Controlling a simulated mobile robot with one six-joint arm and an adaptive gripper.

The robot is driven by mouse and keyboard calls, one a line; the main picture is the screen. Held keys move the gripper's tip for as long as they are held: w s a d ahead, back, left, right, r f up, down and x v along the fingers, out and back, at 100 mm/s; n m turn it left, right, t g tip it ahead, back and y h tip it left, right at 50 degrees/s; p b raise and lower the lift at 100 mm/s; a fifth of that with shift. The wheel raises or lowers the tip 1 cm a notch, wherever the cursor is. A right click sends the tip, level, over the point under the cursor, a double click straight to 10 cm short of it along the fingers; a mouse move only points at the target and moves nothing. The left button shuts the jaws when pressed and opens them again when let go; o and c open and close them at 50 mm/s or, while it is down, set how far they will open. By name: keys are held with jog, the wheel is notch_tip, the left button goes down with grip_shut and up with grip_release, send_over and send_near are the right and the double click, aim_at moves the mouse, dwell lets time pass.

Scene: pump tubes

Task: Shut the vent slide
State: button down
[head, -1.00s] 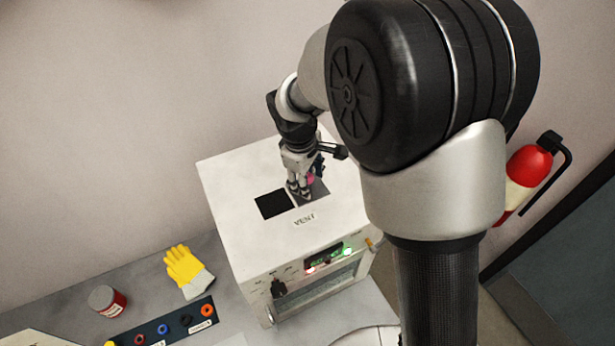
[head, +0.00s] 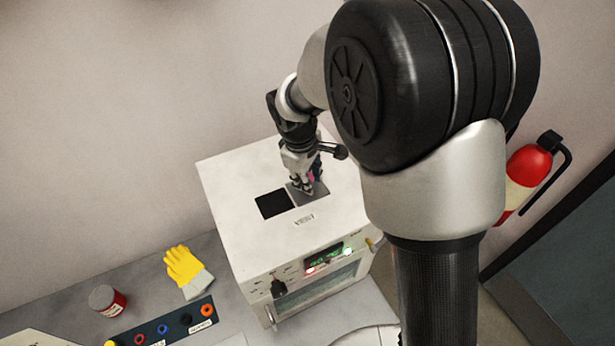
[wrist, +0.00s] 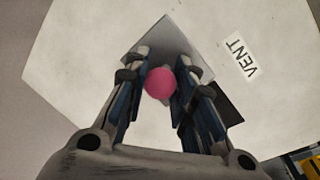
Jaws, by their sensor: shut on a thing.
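The vent slide is a grey plate (head: 311,199) on top of the white cabinet (head: 235,185), with a pink knob (wrist: 160,84) on it. It lies to the right of the square black vent opening (head: 274,204), which is uncovered in the head view. In the wrist view the plate (wrist: 178,42) shows beyond the knob, and part of the opening (wrist: 230,104) shows to the right. My gripper (head: 307,189) is down at the plate, its fingers on either side of the pink knob and shut on it. The fingers partly hide the knob in the head view.
A VENT label (head: 304,220) lies in front of the opening. The cabinet front has a lit panel (head: 324,257) and a black knob (head: 279,287). A yellow glove (head: 183,266) and a red can (head: 107,300) are on the bench. A fire extinguisher (head: 528,165) hangs at right.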

jog(key=s+a, duration=0.1)
jog(key=a, duration=0.2)
jog(key=s+a, duration=0.1)
jog(key=a, duration=0.1)
jog(key=s+a, duration=0.1)
jog(key=a, duration=0.2)
jog(key=shift+s+a+b, duration=0.3)
jog(key=shift+b, duration=0.1)
jog(key=shift+d, duration=0.1)
jog(key=c, duration=1.3)
grip_release()
jog(key=shift+a, duration=0.25)
jog(key=shift+d, duration=0.1)
notch_tip(320, 180, up, 12)
jog(key=s+a, duration=0.1)
jog(key=s, duration=0.1)
